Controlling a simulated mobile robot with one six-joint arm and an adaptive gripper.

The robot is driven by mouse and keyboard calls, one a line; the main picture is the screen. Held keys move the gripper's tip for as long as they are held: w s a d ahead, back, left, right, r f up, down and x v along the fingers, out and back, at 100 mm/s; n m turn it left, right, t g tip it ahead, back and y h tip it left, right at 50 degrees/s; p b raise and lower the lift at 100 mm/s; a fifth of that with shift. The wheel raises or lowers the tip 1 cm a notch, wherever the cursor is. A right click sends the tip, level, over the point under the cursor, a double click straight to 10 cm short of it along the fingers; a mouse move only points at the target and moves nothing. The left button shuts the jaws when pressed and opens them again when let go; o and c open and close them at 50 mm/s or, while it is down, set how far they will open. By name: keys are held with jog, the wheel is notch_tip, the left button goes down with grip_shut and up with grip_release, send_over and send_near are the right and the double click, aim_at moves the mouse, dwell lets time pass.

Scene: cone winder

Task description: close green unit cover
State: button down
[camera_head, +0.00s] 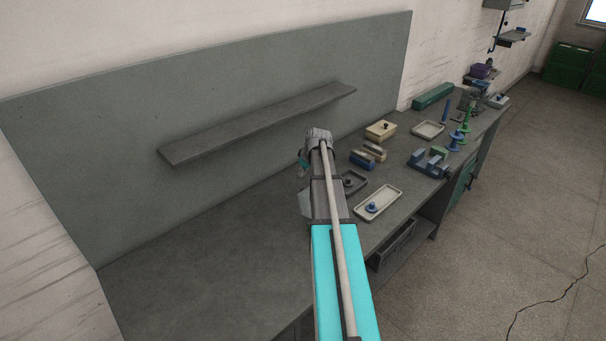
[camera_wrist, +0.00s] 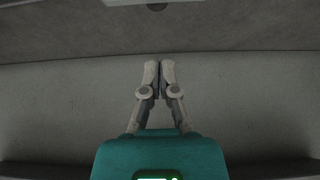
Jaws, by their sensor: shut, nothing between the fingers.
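My gripper (camera_wrist: 159,70) is shut and empty in the wrist view, its two grey fingertips side by side over a plain grey surface. In the head view my arm reaches out over the bench and mostly hides the gripper. A long dark green box (camera_head: 433,95) lies at the back of the bench, right of my arm and well apart from it. A green panel (camera_head: 462,185) shows on the bench front at the right. I cannot tell which of these is the green unit cover, or whether it stands open.
The grey bench (camera_head: 215,265) is bare at left. A shelf (camera_head: 260,122) juts from the back panel. Right of my arm are a pale tray (camera_head: 377,203), a cream lidded box (camera_head: 381,130), a blue fixture (camera_head: 428,163) and green-blue spools (camera_head: 456,138). The floor at right is clear.

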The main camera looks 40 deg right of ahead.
notch_tip(320, 180, down, 6)
jog(key=b, duration=0.5)
jog(key=shift+s+r, duration=0.1)
jog(key=shift+s, duration=0.35)
jog(key=shift+a, duration=0.2)
dwell(0.6)
